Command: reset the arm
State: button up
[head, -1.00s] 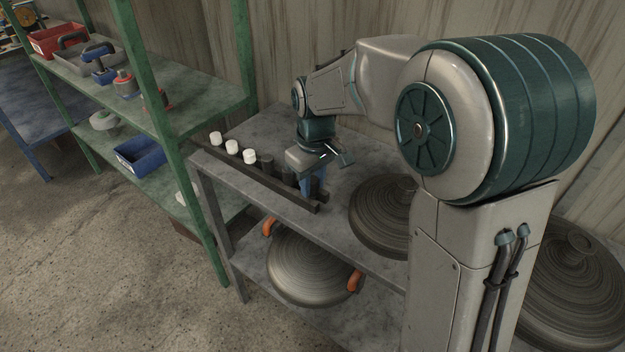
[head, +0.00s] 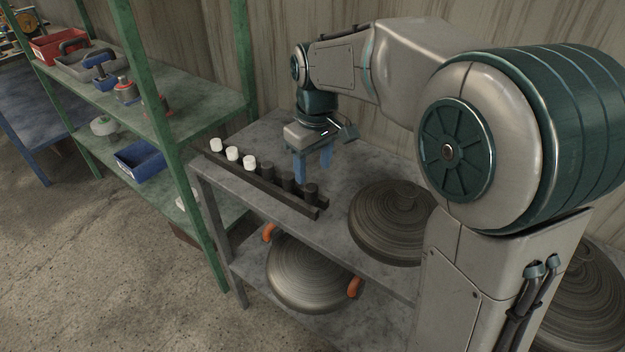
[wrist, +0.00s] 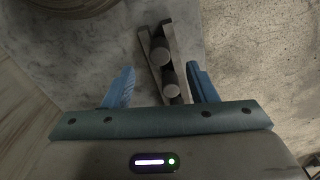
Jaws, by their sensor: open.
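My gripper (head: 313,165) is above the grey table (head: 345,165), over the back side of a dark rack (head: 262,182). Its two blue fingers are apart with nothing between them. The rack holds a row of white pegs (head: 233,154) at its left end and dark pegs (head: 289,182) at its right end. In the wrist view, the open gripper (wrist: 160,90) shows at the bottom, with the rack (wrist: 172,45) and dark pegs (wrist: 160,57) below and beyond the fingers.
A dark ridged round lid (head: 392,222) lies on the table to the right of the rack. A ridged metal dish (head: 310,272) with orange handles is on the lower shelf. A green shelf unit (head: 190,88) with trays stands at the left. A wooden wall is behind.

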notch_tip(320, 180, up, 6)
jog(key=r, duration=0.1)
jog(key=s+d+f+m+t+p, duration=0.1)
jog(key=s+d+f+m, duration=0.2)
jog(key=s+d, duration=0.3)
jog(key=s+d+f+m+t+p, duration=0.1)
jog(key=s+d+m, duration=0.4)
jog(key=s, duration=0.7)
jog(key=shift+d+f+p, duration=0.8)
jog(key=shift+d+f, duration=0.45)
jog(key=shift+f, duration=0.1)
jog(key=shift+s, duration=0.1)
